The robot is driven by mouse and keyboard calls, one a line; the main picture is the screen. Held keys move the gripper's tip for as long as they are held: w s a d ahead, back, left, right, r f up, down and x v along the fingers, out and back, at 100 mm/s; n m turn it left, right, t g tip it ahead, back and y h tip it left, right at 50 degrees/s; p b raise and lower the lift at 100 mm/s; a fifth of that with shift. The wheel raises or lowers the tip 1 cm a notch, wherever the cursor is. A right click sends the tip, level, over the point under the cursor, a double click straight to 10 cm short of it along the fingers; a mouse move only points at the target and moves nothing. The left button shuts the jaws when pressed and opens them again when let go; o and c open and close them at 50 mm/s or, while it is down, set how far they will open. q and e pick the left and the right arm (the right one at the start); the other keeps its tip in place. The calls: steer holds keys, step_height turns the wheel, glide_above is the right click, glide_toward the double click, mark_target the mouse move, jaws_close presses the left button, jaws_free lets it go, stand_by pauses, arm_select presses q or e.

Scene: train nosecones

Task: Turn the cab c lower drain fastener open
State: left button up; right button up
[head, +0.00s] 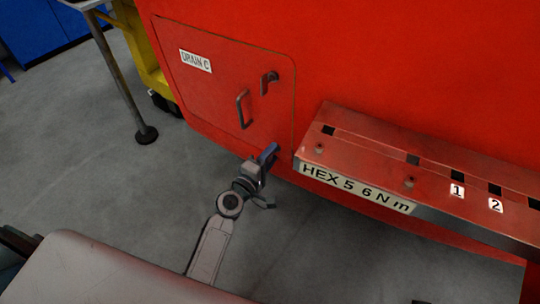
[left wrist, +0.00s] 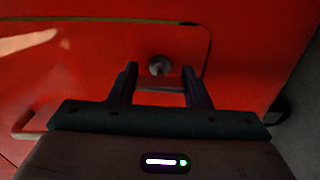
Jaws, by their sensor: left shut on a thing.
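The red drain door labelled DRAIN C (head: 215,85) is closed flush in the red cab side in the head view. Its upper fastener (head: 268,82) is a dark lever near the top right, with a grey pull handle (head: 241,108) at its left. My left gripper (head: 267,156) is at the door's lower right corner and hides the lower fastener there. In the left wrist view the lower drain fastener (left wrist: 158,65) shows as a round grey boss, with a short bar between the fingers of my left gripper (left wrist: 162,78). The gripper is shut on that bar. My right gripper is out of view.
A red ledge (head: 350,150) labelled HEX 5 6 N m, with slots and small studs, juts out just right of my left gripper. A yellow stand (head: 143,50) and a table leg (head: 122,80) are at the upper left. Grey floor (head: 100,165) is clear below.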

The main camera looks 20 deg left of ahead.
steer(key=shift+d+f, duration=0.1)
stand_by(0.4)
arm_select(q)
steer(key=o, duration=1)
steer(key=shift+s, duration=0.1)
steer(key=shift+s+a, duration=0.15)
steer(key=shift+s, duration=0.1)
steer(key=shift+b+v, duration=1.1)
steer(key=shift+v, duration=4)
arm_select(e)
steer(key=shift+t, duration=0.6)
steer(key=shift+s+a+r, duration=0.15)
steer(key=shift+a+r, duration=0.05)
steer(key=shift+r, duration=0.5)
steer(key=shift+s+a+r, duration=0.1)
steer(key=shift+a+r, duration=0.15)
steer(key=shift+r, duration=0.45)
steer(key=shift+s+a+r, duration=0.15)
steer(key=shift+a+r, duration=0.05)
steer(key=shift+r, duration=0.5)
